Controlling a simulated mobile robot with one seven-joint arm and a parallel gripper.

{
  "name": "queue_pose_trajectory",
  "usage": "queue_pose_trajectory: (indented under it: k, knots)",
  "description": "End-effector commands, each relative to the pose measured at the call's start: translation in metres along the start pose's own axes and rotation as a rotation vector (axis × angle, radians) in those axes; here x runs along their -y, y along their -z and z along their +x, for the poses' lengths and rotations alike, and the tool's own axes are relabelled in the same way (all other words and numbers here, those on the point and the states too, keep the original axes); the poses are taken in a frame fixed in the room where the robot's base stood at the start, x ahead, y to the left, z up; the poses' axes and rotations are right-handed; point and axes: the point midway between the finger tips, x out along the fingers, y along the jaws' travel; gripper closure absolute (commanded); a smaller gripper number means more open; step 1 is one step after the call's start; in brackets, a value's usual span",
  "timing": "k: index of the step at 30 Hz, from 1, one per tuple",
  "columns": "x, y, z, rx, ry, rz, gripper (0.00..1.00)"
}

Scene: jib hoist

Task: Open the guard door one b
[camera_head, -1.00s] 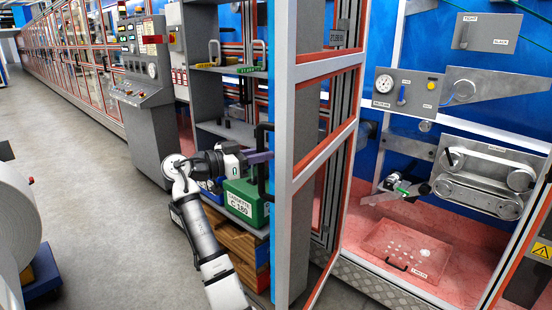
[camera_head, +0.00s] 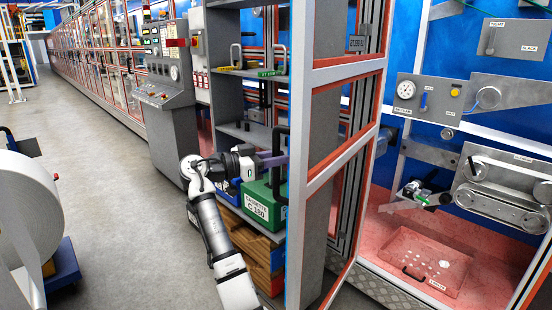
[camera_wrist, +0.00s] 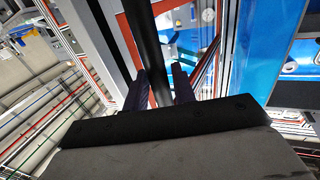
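The guard door (camera_head: 300,150) is a tall white frame with red inner edging and several panes. It stands swung out, with the bay behind it open to view at the right. Its black vertical bar handle (camera_head: 279,185) is on the near left edge of the frame. My gripper (camera_head: 275,159) reaches the handle from the left with purple fingers. In the wrist view the handle (camera_wrist: 146,40) runs between the two fingers (camera_wrist: 160,88), which look closed on its sides. Exact finger contact is partly hidden.
Shelves with a green cassette box (camera_head: 258,206) stand close behind my arm. A grey control console (camera_head: 168,110) is farther left. A white roll (camera_head: 28,215) on a blue base stands at far left. Open floor (camera_head: 110,200) lies between. The bay holds a red floor tray (camera_head: 425,262).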

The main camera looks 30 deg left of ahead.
Motion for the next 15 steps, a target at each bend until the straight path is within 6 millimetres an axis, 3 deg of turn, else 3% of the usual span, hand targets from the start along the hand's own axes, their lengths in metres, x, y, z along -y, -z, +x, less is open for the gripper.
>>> queue_pose_trajectory:
  k: [5,15]
  knots:
    - [0.001,-0.002,-0.019,-0.001,0.003,0.001,0.74]
    - [0.001,-0.003,-0.095,0.000,0.003,0.001,0.74]
